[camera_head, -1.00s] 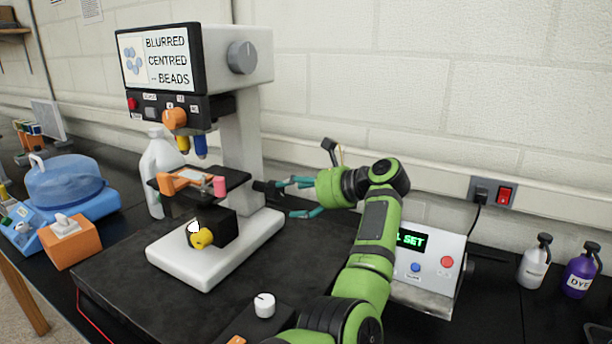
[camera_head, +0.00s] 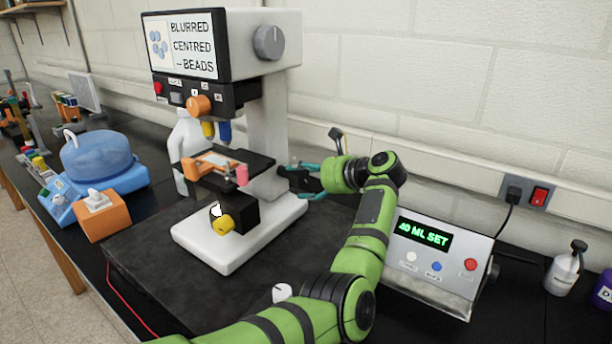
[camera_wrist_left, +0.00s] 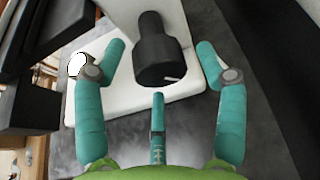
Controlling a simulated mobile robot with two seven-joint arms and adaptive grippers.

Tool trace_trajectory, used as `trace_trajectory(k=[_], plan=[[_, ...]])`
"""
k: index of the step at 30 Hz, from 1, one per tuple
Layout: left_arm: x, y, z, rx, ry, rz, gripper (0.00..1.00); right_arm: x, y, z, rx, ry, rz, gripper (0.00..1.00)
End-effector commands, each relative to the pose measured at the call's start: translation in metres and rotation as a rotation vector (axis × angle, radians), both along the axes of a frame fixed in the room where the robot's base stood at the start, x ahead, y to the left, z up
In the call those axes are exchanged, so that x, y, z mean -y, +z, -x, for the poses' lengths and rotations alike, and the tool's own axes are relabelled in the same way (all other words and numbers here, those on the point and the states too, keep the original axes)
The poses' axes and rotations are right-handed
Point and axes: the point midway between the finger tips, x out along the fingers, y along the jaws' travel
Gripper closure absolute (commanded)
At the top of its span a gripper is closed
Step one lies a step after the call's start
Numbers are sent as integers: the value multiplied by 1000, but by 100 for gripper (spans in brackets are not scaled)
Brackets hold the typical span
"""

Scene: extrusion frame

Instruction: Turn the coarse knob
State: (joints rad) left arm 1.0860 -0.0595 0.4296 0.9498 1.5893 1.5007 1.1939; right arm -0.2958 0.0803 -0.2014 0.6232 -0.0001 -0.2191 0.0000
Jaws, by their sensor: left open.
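The microscope (camera_head: 262,100) has a screen reading "BLURRED CENTRED BEADS". A black stepped knob (camera_wrist_left: 158,58) sticks out from its side in the left wrist view, with a pale line near its end; I take it for the coarse knob. My left gripper (camera_wrist_left: 160,62) is open, with teal fingers on either side of the knob and a third finger below it. No finger clearly touches it. In the head view the left gripper (camera_head: 306,181) is beside the microscope's right side and partly hides the knob. A yellow knob (camera_head: 226,225) sits low on the front. My right gripper is not in view.
The white microscope base (camera_head: 205,250) stands on a dark mat (camera_head: 150,265). A control box (camera_head: 440,265) reading "40 ML SET" is right of my arm. An orange box (camera_head: 103,217) and a blue device (camera_head: 100,165) stand left. The wall is close behind.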

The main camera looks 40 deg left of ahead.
Motion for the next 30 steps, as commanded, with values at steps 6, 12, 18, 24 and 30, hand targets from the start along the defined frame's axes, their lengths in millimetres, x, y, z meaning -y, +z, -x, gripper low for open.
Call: trace_trajectory(k=[6,12,18,24,30], plan=[[0,0,0,0,0,0,64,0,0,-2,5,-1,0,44],[1,-1,0,-2,-2,2,80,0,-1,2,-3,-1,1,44],[1,-7,-2,-89,-1,16,80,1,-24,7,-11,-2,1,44],[1,-4,-2,-196,-2,28,80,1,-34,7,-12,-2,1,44],[1,-4,-1,-207,-2,31,80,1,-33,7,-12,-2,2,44]])
